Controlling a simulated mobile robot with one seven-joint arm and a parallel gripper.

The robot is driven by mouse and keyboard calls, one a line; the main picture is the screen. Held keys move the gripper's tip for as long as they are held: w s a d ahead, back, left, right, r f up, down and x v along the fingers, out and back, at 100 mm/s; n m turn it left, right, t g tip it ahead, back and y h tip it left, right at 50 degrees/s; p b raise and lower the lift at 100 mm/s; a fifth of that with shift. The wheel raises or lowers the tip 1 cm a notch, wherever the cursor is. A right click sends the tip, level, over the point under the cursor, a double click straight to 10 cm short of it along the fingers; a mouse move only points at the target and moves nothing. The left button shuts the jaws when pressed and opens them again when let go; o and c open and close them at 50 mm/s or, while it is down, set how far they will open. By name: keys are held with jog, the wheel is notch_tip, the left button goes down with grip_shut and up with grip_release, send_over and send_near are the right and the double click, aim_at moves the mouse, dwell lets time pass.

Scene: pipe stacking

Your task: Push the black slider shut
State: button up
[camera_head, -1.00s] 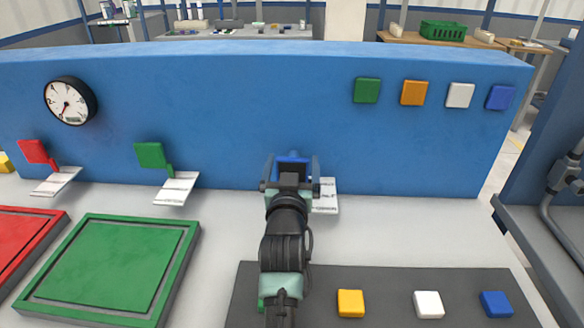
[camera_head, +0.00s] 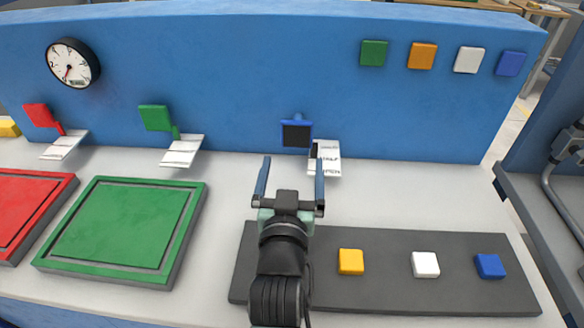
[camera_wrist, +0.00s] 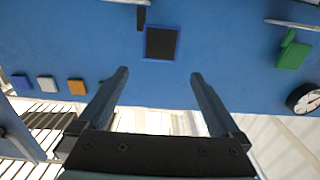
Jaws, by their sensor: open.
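A black square plate (camera_head: 297,135) with a blue rim is on the blue wall, right of centre. A small black tab (camera_head: 314,151) hangs at its lower right, above a white labelled ledge (camera_head: 328,160). In the wrist view, which is upside down, the black plate (camera_wrist: 161,43) and the tab (camera_wrist: 141,19) also show. My gripper (camera_head: 292,170) is open and empty in front of the wall, apart from the plate. Its fingers (camera_wrist: 160,74) point toward the wall in the wrist view.
Green (camera_head: 154,118) and red (camera_head: 40,116) plates with matching tabs and ledges are farther left on the wall. A green tray (camera_head: 125,225) lies at left. A grey mat (camera_head: 390,290) with yellow, white and blue blocks lies at right.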

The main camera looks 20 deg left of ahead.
aim_at(298, 137)
jog(key=shift+s, duration=0.1)
